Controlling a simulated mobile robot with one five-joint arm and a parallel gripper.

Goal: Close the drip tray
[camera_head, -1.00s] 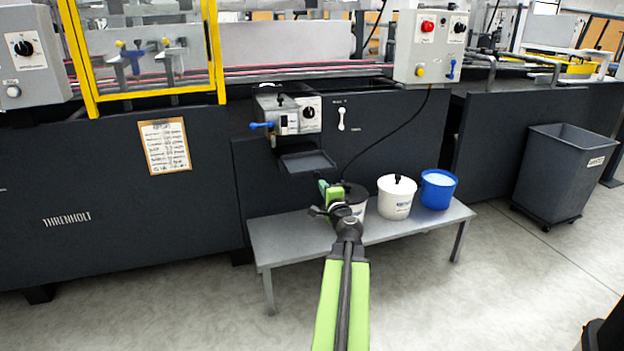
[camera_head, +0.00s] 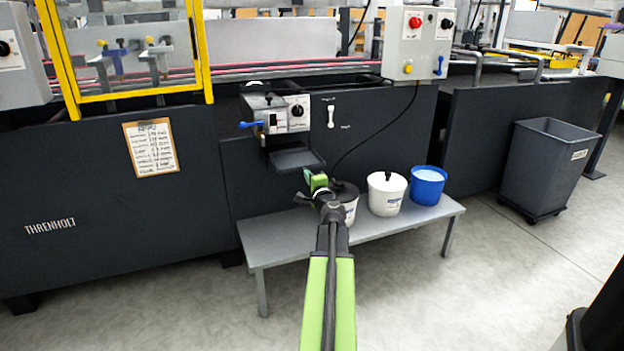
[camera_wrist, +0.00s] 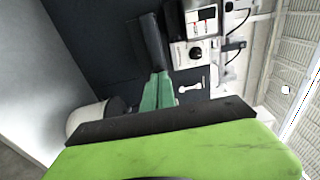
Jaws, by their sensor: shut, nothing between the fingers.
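The drip tray (camera_head: 297,160) is a dark, shallow tray jutting out from the machine front, below the grey glue unit (camera_head: 284,115) with a black knob and a blue lever. It stands open. My gripper (camera_head: 312,180) is shut and empty, in front of the tray and slightly below and right of it in the head view. In the wrist view the green fingers (camera_wrist: 158,92) point towards the machine, and the dark tray (camera_wrist: 150,42) shows beyond their tips.
A grey bench (camera_head: 275,232) stands below the tray. It holds a dark-lidded pot (camera_head: 350,208) partly behind my wrist, a white pot (camera_head: 386,196) and a blue bucket (camera_head: 428,188). A black cable (camera_head: 372,148) hangs nearby.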

